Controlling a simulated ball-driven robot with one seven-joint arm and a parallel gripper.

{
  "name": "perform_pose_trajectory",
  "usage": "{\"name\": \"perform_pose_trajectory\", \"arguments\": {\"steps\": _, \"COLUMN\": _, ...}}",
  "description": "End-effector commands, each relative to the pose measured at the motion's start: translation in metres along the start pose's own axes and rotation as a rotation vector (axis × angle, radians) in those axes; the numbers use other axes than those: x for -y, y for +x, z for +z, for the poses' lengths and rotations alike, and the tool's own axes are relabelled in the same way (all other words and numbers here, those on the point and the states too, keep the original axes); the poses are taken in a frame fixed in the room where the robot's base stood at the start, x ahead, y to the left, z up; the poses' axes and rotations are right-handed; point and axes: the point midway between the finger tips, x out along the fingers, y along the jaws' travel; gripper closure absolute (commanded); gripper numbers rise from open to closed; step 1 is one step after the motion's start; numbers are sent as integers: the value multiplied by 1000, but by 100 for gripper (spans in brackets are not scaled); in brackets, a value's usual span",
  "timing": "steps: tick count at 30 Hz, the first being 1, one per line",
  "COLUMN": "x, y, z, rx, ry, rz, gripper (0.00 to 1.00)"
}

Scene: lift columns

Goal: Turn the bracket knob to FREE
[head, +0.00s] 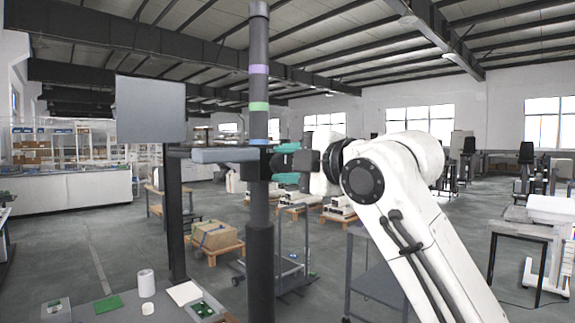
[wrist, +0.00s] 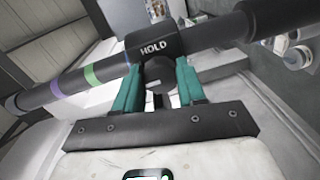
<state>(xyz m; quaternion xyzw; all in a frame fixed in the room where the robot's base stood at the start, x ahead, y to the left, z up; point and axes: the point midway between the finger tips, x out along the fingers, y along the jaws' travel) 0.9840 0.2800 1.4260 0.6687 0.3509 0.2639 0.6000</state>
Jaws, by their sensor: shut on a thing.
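The bracket (wrist: 152,46) clamps around a dark column and carries the word HOLD in the wrist view. My gripper (wrist: 160,80) is shut on the knob. In the head view my gripper (head: 286,162) reaches in from the right to the column (head: 259,205), at the height of the bracket. The column has purple, green and blue bands. The fingers hide part of the knob, and the word FREE is not visible.
A flat grey arm (head: 225,155) extends left from the bracket. A grey panel (head: 151,109) stands on a dark post to the left. A table (head: 110,310) with small parts lies at the lower left. A cardboard box (head: 214,235) sits on a pallet behind.

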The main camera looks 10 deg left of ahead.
Motion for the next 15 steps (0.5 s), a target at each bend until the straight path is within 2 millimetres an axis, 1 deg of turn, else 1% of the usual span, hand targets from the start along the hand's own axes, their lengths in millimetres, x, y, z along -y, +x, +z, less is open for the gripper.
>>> {"name": "perform_pose_trajectory", "arguments": {"steps": 6, "x": 0, "y": 0, "z": -1, "rx": -1, "ry": -2, "rz": -1, "gripper": 91}}
{"name": "perform_pose_trajectory", "arguments": {"steps": 7, "x": 0, "y": 0, "z": -1, "rx": -1, "ry": -2, "rz": -1, "gripper": 58}}
{"name": "perform_pose_trajectory", "arguments": {"steps": 12, "x": 0, "y": 0, "z": -1, "rx": -1, "ry": -1, "rz": 0, "gripper": 42}}
{"name": "perform_pose_trajectory", "arguments": {"steps": 14, "x": 0, "y": 0, "z": -1, "rx": -1, "ry": -1, "rz": 0, "gripper": 36}}
{"name": "perform_pose_trajectory", "arguments": {"steps": 15, "x": 0, "y": 0, "z": 0, "rx": 0, "ry": 0, "rz": 0, "gripper": 35}}
